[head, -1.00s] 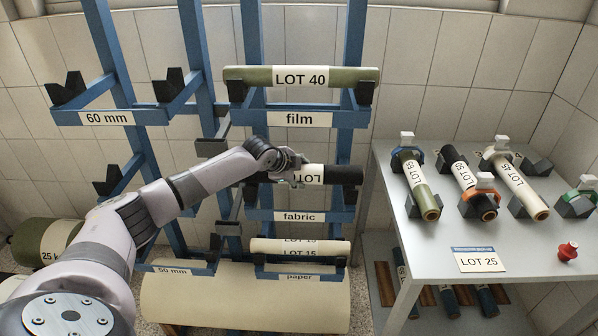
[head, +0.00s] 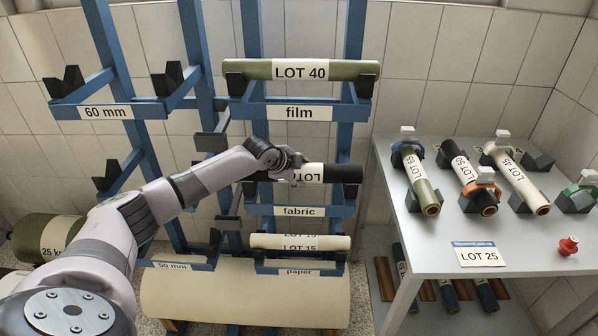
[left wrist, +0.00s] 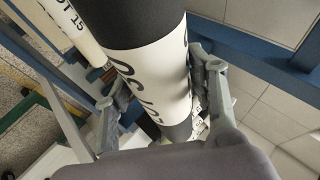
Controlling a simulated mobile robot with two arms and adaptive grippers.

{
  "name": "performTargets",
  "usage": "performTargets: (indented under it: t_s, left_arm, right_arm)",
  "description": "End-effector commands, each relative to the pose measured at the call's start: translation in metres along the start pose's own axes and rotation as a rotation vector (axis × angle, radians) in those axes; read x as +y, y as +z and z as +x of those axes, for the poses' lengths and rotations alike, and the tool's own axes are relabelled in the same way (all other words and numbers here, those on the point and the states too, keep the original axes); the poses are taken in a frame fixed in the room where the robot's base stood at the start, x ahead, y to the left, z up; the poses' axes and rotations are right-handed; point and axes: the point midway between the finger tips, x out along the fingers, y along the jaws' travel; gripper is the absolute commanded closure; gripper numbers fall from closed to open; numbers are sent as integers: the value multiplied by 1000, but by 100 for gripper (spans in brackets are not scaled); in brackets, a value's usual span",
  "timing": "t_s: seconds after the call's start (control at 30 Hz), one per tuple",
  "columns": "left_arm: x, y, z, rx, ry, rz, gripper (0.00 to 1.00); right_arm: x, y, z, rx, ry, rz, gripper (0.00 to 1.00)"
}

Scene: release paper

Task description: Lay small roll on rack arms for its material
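A black roll (head: 348,173) with a white LOT label is at the middle tier of the rack, above the "fabric" sign (head: 299,211). My left gripper (head: 290,166) is around it at its left part. In the left wrist view, the fingers (left wrist: 160,95) lie on both sides of the white band of the roll (left wrist: 140,22). I cannot tell whether the roll touches the rack arms, as the cradles under it are largely hidden. My right gripper is not in view.
A green LOT 40 roll (head: 350,70) lies on the "film" arms above. The 60 mm arms (head: 170,80) at left are empty. A grey table (head: 400,215) at right holds several rolls in cradles.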

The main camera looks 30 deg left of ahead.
Motion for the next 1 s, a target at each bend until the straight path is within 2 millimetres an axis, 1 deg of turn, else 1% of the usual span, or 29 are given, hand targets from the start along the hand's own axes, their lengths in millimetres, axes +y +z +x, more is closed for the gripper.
performTargets:
  t_s: [0.03, 0.3, 0.57, 0.67, 0.77, 0.87, 1.0]
  left_arm:
    - [-2, 0, -1, 1, -3, 0, 44]
    - [-1, 0, 0, 0, -1, 0, 27]
    - [2, 1, 0, -2, 3, 0, 27]
    - [1, 1, -3, -2, 2, 0, 27]
    - [0, 2, -12, -2, 0, 2, 27]
    - [0, 2, -28, -2, 0, 3, 27]
    - [0, 2, -57, -2, 0, 3, 27]
  right_arm:
    - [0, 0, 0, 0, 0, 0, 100]
    - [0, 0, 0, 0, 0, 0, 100]
    - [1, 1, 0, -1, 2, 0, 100]
    - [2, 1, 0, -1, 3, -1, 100]
    - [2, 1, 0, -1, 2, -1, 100]
    - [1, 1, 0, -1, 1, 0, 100]
    - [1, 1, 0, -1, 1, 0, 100]
